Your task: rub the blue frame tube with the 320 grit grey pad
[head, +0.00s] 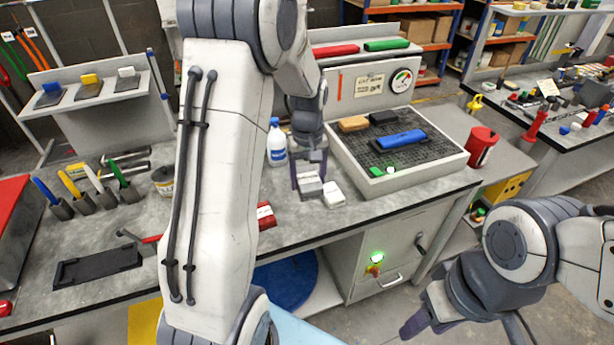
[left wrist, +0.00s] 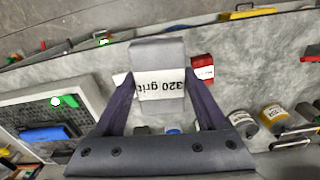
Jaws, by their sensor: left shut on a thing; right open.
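The grey pad (head: 309,187) is labelled "320 grit"; its label is readable upside down in the left wrist view (left wrist: 158,84). My left gripper (head: 308,176) is shut on this pad, with a finger on each side, over the bench near the tray's left corner. I cannot tell whether the pad touches the bench. The blue frame tube (head: 402,139) lies on the black grid of the tray, right of my left gripper; it also shows in the left wrist view (left wrist: 45,134). My right gripper (head: 425,315) is open and empty, low in front of the bench.
A white block (head: 334,196) sits right beside the grey pad; a red one (head: 265,215) lies to the left. The pale-walled tray (head: 400,181) also holds tan, dark and green pieces. A white bottle (head: 276,145) stands behind. A red can (head: 482,147) stands right of the tray.

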